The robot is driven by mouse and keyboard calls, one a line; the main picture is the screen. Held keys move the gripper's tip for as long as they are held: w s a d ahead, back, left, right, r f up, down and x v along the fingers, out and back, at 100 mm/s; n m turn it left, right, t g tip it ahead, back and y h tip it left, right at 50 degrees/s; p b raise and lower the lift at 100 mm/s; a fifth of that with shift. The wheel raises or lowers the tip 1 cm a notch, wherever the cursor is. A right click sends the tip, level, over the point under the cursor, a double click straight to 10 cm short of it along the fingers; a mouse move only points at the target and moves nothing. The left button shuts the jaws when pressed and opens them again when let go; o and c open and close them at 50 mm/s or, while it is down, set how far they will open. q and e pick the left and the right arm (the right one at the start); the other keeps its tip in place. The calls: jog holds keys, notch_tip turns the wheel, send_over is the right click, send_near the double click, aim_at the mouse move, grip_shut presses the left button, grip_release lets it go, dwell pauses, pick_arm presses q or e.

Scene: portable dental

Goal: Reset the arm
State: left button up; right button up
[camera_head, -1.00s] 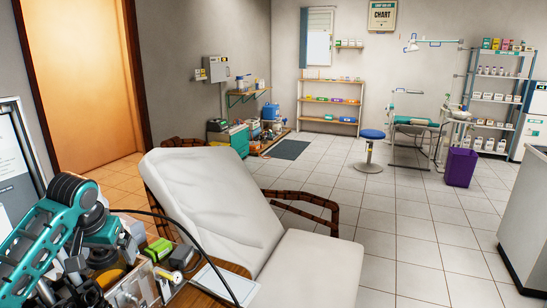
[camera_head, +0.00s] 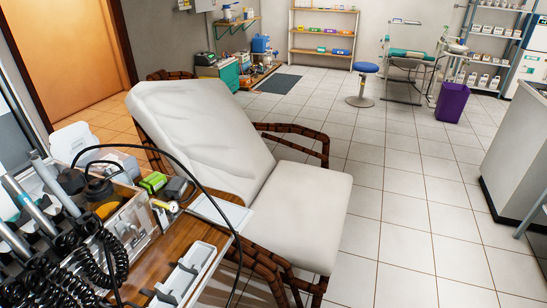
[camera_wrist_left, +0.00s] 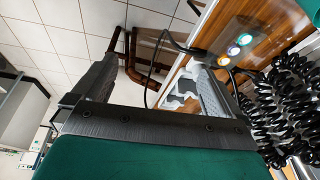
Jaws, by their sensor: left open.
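My left gripper (camera_wrist_left: 153,66) shows in the left wrist view with its two dark fingers spread wide apart. It is open, and nothing is held between the fingers. The wooden tray top (camera_wrist_left: 222,42) of the dental unit and black coiled hoses (camera_wrist_left: 285,95) lie to the right of the fingers. A dark chair armrest shows beyond the gap. No arm or gripper of mine shows in the head view. My right gripper is in neither view.
A white padded chair (camera_head: 205,125) stands in the middle. The dental unit's wooden top (camera_head: 165,262), with handpieces, a clear box (camera_head: 130,222) and a white tray (camera_head: 187,272), fills the lower left. Tiled floor (camera_head: 400,215) is free to the right, before a white counter (camera_head: 520,150).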

pick_arm(q)
jog(key=w+d+f+t+h, duration=0.1)
jog(key=w+d+f+t, duration=0.2)
jog(key=w+f+t, duration=0.3)
jog(key=shift+w+f+m+t+h, duration=0.35)
jog(key=shift+f+t, duration=0.25)
jog(key=shift+f, duration=0.8)
dwell(0.3)
